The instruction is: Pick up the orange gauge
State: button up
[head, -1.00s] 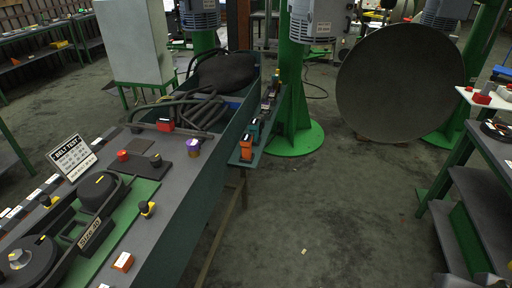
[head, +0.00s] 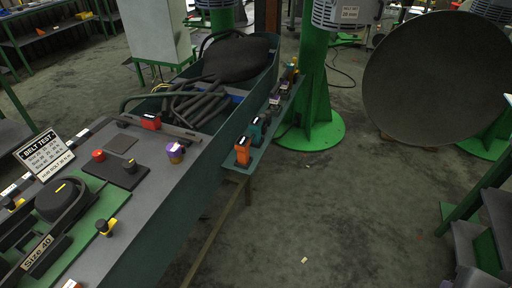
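An orange gauge (head: 243,151) with a dark top stands upright at the near end of a narrow green side shelf (head: 258,157) along the bench's right side. A teal gauge (head: 256,130) stands just behind it, and several more small devices (head: 275,101) line the shelf farther back. My gripper is not in view.
A green pillar (head: 313,80) and big round disc (head: 437,78) stand behind. The floor (head: 310,215) right of the shelf is open.

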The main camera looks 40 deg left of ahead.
aim_at(242, 145)
jog(key=i, duration=2.6)
jog(key=u, duration=2.8)
